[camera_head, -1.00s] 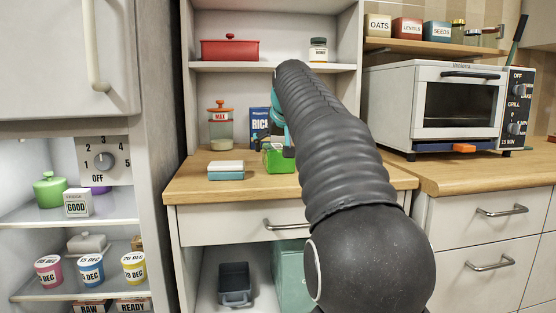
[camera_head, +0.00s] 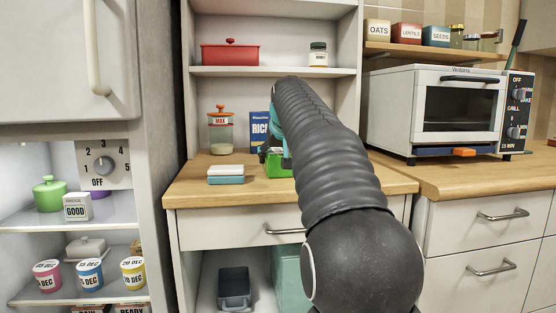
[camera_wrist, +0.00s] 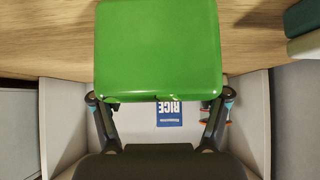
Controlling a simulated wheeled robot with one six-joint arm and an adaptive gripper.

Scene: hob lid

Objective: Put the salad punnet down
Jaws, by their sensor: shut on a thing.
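The green salad punnet (camera_head: 277,165) is at the wooden worktop of the open-shelved cupboard, partly hidden behind my arm. It fills the upper middle of the wrist view (camera_wrist: 158,48). My gripper (camera_wrist: 160,100) is shut on it, with one finger at each side of its near edge. In the head view my gripper (camera_head: 272,150) is mostly hidden by my own arm. I cannot tell whether the punnet's underside touches the worktop (camera_head: 195,190).
A white and blue box (camera_head: 226,175) lies left of the punnet. Behind stand a blue rice box (camera_head: 259,127) and an orange-lidded jar (camera_head: 220,135). A shelf (camera_head: 275,72) is above. The oven (camera_head: 440,110) stands right. Bare worktop shows in front.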

